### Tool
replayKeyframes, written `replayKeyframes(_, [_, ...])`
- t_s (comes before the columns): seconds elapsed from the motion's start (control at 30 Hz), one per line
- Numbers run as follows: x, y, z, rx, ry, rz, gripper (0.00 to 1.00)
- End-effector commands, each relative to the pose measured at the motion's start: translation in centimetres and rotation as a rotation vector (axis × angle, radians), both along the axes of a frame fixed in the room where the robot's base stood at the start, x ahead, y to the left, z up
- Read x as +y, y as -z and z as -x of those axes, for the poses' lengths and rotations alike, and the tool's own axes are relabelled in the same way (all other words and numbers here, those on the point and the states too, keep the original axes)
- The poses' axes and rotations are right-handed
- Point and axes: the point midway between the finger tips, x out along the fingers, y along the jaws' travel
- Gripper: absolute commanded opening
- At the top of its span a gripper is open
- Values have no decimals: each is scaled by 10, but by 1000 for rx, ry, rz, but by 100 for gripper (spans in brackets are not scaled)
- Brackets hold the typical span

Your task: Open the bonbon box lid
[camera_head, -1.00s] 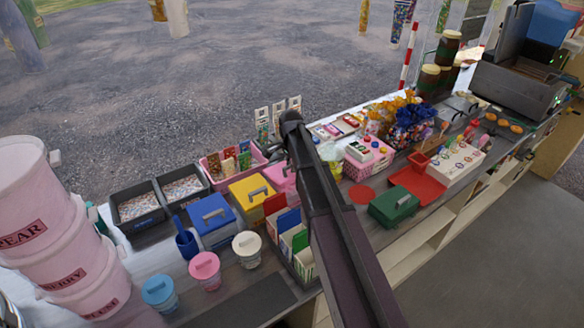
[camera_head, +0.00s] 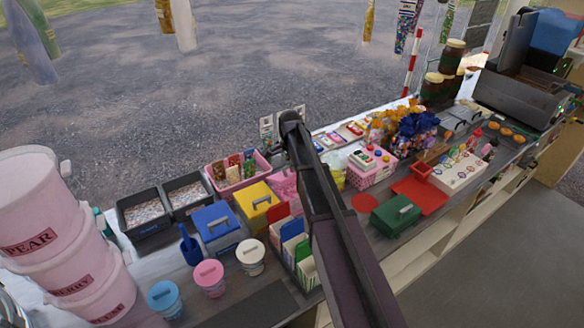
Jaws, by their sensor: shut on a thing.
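Several lidded boxes with handles stand on the counter, and no readable label tells me which is the bonbon box. A blue-lidded box (camera_head: 212,224) and a yellow-lidded box (camera_head: 256,199) stand left of my arm, with lids that look closed. A pink box (camera_head: 283,187) is beside my arm, partly hidden by it; I cannot tell how its lid stands. A green box (camera_head: 396,214) stands right of my arm and looks closed. My arm reaches over the counter from the lower right. My gripper is hidden behind the arm.
Pink stacked tubs (camera_head: 58,235) stand at the left. Blue, pink and white lidded jars line the front edge. Black trays (camera_head: 143,211) and a pink basket (camera_head: 236,174) are behind. A red tray (camera_head: 420,192) lies right of the arm. The dark front mat (camera_head: 262,305) is clear.

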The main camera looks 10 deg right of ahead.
Motion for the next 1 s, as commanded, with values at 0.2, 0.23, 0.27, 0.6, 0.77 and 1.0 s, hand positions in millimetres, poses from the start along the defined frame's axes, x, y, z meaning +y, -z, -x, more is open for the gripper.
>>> replayKeyframes(0.2, [0,0,0,0,0,1,7])
replayKeyframes(0.23, [0,0,0,0,0,1,7])
replayKeyframes(0.27, [0,0,0,1,0,1,7])
replayKeyframes(0.6, [8,-12,-19,0,-1,1,7])
replayKeyframes(0.77, [11,-16,-27,1,-2,1,7])
replayKeyframes(1.0, [12,-16,-28,1,-1,0,6])
